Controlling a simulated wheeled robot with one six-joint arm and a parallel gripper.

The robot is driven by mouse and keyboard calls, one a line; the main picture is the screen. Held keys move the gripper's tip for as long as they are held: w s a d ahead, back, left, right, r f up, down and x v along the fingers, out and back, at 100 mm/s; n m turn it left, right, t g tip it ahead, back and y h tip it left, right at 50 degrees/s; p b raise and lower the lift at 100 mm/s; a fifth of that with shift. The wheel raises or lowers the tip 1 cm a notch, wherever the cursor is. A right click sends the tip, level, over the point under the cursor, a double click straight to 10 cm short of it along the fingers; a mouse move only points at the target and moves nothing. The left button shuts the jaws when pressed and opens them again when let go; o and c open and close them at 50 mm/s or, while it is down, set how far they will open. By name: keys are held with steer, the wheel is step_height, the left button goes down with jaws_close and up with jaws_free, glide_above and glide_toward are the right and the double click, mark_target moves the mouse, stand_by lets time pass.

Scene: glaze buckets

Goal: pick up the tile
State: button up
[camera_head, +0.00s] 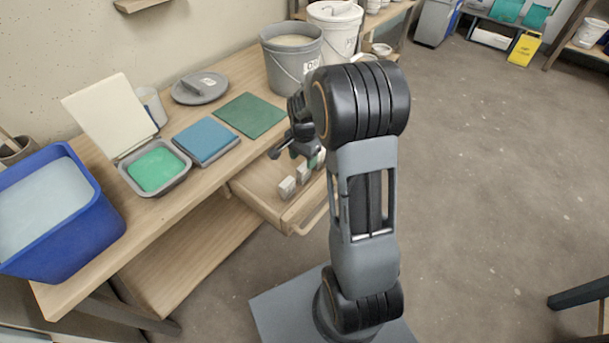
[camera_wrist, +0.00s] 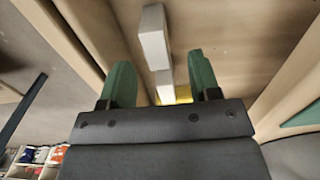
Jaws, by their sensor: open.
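Small pale blocks, which could be the tile, stand in the open drawer (camera_head: 259,189). The front block (camera_head: 287,188) shows clearly, with another pale block (camera_head: 303,173) just behind it, close to my gripper. In the wrist view, one long pale block (camera_wrist: 153,38) lies beyond my fingertips and a second pale block (camera_wrist: 164,84) shows between the fingers. A yellow patch (camera_wrist: 184,93) is partly hidden behind the gripper body. My gripper (camera_wrist: 159,70) is open, with green finger pads, and is over the drawer. I cannot tell whether it touches any block.
The bench holds a blue tub (camera_head: 62,225), a tray of green glaze (camera_head: 156,168), a blue slab (camera_head: 206,141), a green mat (camera_head: 250,115) and a grey bucket (camera_head: 291,60). The drawer walls rise close around my gripper. The floor to the right is mostly clear.

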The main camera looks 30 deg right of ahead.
mark_target(303, 165)
steer(key=shift+s+f+b, duration=0.15)
steer(key=shift+f+b, duration=1.05)
steer(key=shift+f, duration=2)
steer(key=shift+r, duration=0.1)
steer(key=c, duration=1)
jaws_close()
steer(key=shift+r, duration=0.1)
